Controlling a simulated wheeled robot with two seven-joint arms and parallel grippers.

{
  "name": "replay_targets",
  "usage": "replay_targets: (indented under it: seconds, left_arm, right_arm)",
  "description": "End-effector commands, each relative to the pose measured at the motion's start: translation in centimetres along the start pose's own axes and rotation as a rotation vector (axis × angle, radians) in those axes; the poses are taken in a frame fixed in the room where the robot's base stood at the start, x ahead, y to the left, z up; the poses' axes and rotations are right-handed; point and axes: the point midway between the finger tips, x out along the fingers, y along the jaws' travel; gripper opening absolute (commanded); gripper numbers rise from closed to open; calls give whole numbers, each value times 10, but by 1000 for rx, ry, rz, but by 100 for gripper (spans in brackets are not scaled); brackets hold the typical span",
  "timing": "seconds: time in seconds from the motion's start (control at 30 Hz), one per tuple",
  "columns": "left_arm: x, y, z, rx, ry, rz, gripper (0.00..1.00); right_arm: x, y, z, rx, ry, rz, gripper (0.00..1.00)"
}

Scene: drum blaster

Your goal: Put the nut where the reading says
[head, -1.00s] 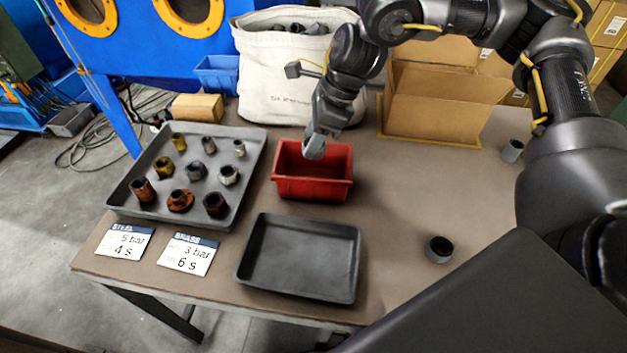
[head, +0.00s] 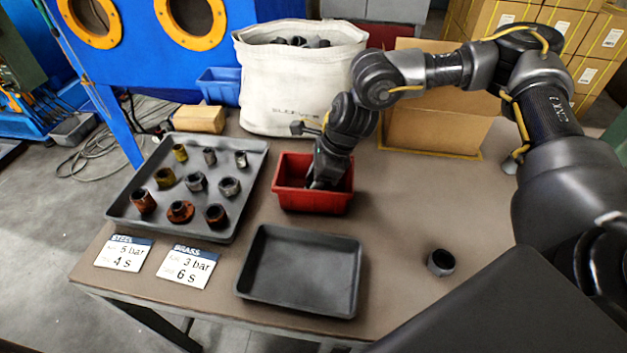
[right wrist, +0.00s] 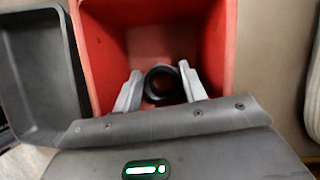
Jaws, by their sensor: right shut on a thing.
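My right gripper (head: 318,185) reaches down into the red bin (head: 312,206) in the head view, and the bin walls hide its fingertips there. In the right wrist view its two fingers (right wrist: 160,86) are on either side of a dark ring-shaped nut (right wrist: 161,70), shut on it inside the red bin (right wrist: 221,50). Whether the nut touches the bin floor is unclear. Two reading cards lie at the table's front left: a steel card (head: 123,253) with 5 bar, 4 s, and a brass card (head: 188,266) with 3 bar, 6 s. My left gripper is not in view.
A grey tray (head: 240,190) holds several nuts and fittings. An empty black tray (head: 300,275) lies in front of the red bin. A dark ring (head: 441,262) stands alone at right. Behind are a white bag (head: 290,95) and an open cardboard box (head: 435,125).

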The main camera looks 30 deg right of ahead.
Motion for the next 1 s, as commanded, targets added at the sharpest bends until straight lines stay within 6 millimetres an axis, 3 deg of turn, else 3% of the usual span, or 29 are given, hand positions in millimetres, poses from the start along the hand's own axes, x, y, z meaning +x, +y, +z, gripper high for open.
replay_targets:
  seconds: [0.47,0.5,0.57,0.93,1.0]
  left_arm:
    - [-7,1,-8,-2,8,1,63]
    - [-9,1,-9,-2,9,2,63]
    - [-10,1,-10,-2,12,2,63]
    - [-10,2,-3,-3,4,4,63]
    - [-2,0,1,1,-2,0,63]
  right_arm:
    - [4,0,-2,1,0,0,13]
    - [4,0,-2,1,1,0,43]
    - [4,0,-2,1,1,0,51]
    - [1,0,-1,1,1,0,51]
    - [-2,0,1,0,0,0,51]
